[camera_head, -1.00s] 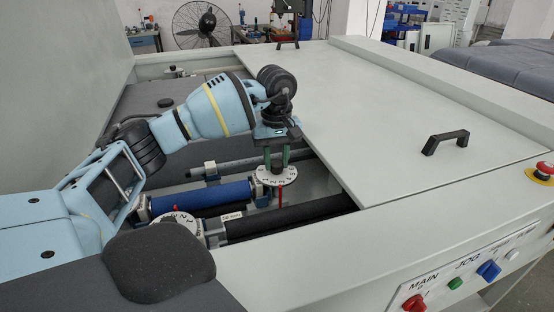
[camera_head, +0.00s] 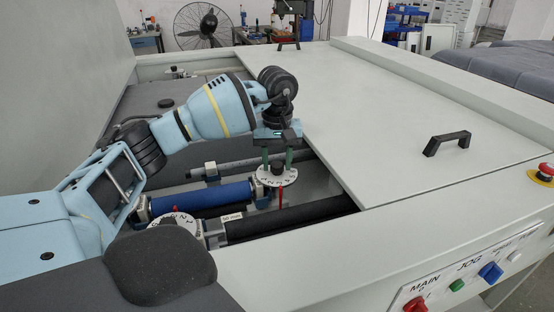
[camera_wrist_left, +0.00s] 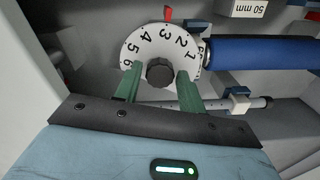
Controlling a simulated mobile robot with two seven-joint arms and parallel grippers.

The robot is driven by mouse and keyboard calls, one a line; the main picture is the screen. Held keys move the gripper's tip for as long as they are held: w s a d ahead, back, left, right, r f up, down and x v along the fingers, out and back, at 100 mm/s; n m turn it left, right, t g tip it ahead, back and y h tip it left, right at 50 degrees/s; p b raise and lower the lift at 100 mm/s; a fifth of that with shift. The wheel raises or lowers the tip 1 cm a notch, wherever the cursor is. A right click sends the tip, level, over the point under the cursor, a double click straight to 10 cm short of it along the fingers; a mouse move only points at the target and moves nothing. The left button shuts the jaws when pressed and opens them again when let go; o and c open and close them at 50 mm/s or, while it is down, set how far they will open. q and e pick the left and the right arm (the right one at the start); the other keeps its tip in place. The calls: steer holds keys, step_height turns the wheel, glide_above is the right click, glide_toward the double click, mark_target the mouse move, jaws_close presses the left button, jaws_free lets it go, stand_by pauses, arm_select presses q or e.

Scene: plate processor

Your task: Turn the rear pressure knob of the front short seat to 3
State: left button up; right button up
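A white numbered dial with a dark central knob (camera_wrist_left: 160,72) shows in the left wrist view. A red pointer (camera_wrist_left: 168,13) stands at its rim, and the numeral 3 lines up with it. In the head view the same dial (camera_head: 276,180) sits below my left gripper (camera_head: 277,160), with the red pointer (camera_head: 281,195) on its near side. My left gripper's green fingers (camera_wrist_left: 158,88) stand on either side of the knob, with a visible gap on each side. They look open and hold nothing. My right gripper is not in view.
Another white dial (camera_head: 176,222) lies nearer, partly hidden. A blue roller (camera_head: 205,198) and a black roller (camera_head: 300,214) run beside the dials. A grey cover with a black handle (camera_head: 446,142) bounds the opening on the right. Red, green and blue controls are on the front panel (camera_head: 470,275).

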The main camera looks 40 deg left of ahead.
mark_target(277, 164)
arm_select(q)
steer(key=shift+o, duration=1)
steer(key=shift+r, duration=3.95)
steer(key=shift+f, duration=0.1)
